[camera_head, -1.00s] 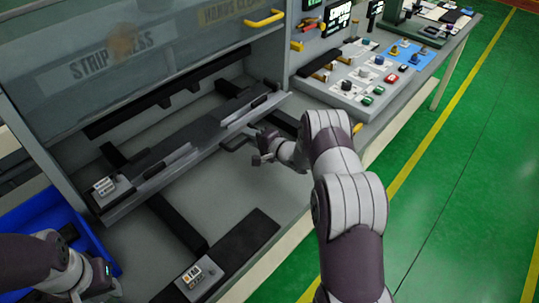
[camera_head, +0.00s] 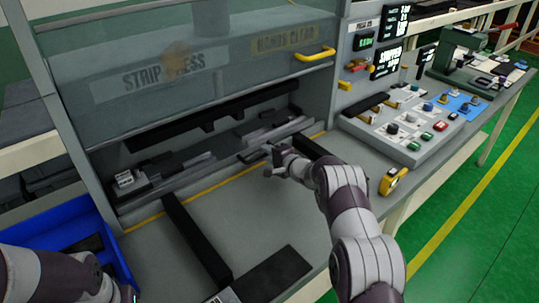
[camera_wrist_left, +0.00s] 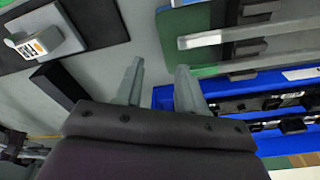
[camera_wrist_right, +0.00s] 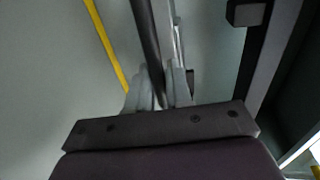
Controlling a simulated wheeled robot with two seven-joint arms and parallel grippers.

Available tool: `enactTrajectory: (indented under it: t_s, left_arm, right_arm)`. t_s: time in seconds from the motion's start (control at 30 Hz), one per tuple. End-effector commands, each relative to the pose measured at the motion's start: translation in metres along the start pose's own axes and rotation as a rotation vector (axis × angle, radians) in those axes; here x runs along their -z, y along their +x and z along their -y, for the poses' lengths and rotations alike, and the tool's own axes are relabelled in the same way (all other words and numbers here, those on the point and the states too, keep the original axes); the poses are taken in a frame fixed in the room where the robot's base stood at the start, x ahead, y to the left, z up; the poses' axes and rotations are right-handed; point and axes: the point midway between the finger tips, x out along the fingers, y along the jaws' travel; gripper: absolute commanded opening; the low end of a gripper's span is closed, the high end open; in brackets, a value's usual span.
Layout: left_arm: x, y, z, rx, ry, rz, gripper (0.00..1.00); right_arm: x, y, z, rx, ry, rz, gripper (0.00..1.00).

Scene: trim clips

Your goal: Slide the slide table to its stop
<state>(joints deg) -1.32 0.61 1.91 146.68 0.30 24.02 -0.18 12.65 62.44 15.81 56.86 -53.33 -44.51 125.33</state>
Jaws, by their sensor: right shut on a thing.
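The slide table (camera_head: 226,163) is a grey plate with raised rails, lying inside the strip press under its clear guard. Its dark bar handle (camera_wrist_right: 147,35) runs between the fingers of my right gripper (camera_wrist_right: 158,88) in the right wrist view. My right gripper (camera_head: 272,163) is shut on this handle at the table's front edge, and its fingers partly hide the handle in the head view. My left gripper (camera_wrist_left: 160,78) is open and empty, above the work surface beside the blue bin. In the head view its arm is at the bottom left.
A blue bin (camera_head: 118,262) stands at left. Dark rails (camera_head: 195,240) run across the grey bench toward the press. A yellow line (camera_head: 205,190) crosses the bench before the table. A control panel (camera_head: 405,130) with buttons and a yellow device (camera_head: 393,181) are at right.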

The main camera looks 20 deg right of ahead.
Motion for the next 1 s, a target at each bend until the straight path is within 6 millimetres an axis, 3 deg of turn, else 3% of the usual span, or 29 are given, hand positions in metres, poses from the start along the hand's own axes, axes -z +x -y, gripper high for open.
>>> enactTrajectory:
  t_s: [0.1,0.13,0.17,0.2,0.57,1.0]
  left_arm:
    - [0.000,0.000,0.000,0.000,0.000,0.000,0.39]
    - [0.000,0.000,0.000,0.000,0.000,0.000,0.39]
    - [0.000,0.000,0.000,0.000,0.000,0.000,0.39]
    - [0.000,0.000,0.000,0.000,0.000,0.000,0.39]
    - [0.000,0.000,0.000,0.000,0.000,0.000,0.39]
    - [-0.001,0.006,0.000,0.000,0.000,0.000,0.39]
  right_arm:
    - [0.000,0.001,0.005,0.008,-0.003,0.000,0.00]
    - [0.000,0.001,0.005,0.009,-0.004,0.000,0.23]
    - [0.000,0.001,0.005,0.009,-0.004,0.000,0.32]
    - [0.000,0.001,0.005,0.009,-0.004,0.000,0.35]
    - [0.001,-0.007,0.003,0.005,-0.001,0.000,0.35]
    - [0.001,-0.103,0.002,0.005,-0.001,-0.001,0.35]
